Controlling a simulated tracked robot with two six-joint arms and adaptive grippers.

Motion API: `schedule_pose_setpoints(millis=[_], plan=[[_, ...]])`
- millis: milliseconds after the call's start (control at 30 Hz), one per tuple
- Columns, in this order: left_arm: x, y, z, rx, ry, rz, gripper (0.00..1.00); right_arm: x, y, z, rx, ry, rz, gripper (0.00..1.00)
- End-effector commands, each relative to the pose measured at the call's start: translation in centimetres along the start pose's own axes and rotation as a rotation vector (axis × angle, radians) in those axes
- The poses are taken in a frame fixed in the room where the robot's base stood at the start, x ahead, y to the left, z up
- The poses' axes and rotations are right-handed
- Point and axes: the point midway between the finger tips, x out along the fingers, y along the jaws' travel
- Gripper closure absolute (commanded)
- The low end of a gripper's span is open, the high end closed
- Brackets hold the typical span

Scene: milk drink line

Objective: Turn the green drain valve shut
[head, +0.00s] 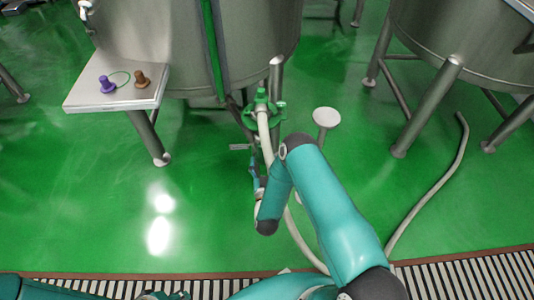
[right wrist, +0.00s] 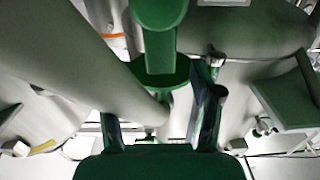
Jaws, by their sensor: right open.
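The green drain valve (head: 262,105) sits low under the large steel tank, with a pale hose joined to it. In the right wrist view, a green valve part (right wrist: 160,45) hangs down from the top middle. My right gripper (head: 253,162) is just below and in front of the valve, partly hidden by my teal arm. In the right wrist view my right gripper (right wrist: 160,105) has its fingers apart, with the green part above and beyond the gap; contact cannot be told. Only a dark bit of my left gripper (head: 165,295) shows at the bottom edge.
The pale hose (head: 264,135) runs down behind my right arm. A white round-topped post (head: 326,117) stands right of the valve. A steel shelf (head: 85,97) at left bears a purple knob (head: 106,84) and a brown knob (head: 141,77). Open green floor lies left; tank legs stand right.

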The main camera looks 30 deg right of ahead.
Motion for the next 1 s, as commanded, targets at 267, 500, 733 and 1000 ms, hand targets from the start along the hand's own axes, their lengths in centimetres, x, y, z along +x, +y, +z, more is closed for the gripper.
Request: schedule_pose_setpoints(millis=[267, 500, 733, 1000], plan=[[0.2, -0.1, 0.0, 0.0, 0.001, 0.0, 0.6, 4.5, 0.1, 0.0, -0.001, 0.001, 0.0, 0.35], [0.3, -0.1, 0.0, 0.0, 0.0, 0.0, 0.6, 5.6, 0.0, 0.0, -0.001, -0.001, -0.001, 0.35], [0.3, -0.1, 0.0, 0.0, 0.0, 0.0, 0.6, 5.6, 0.0, 0.0, -0.001, -0.002, -0.001, 0.37], [0.3, -0.1, 0.0, 0.0, 0.0, 0.0, 0.6, 5.6, 0.0, 0.0, -0.001, -0.002, -0.001, 0.82]])
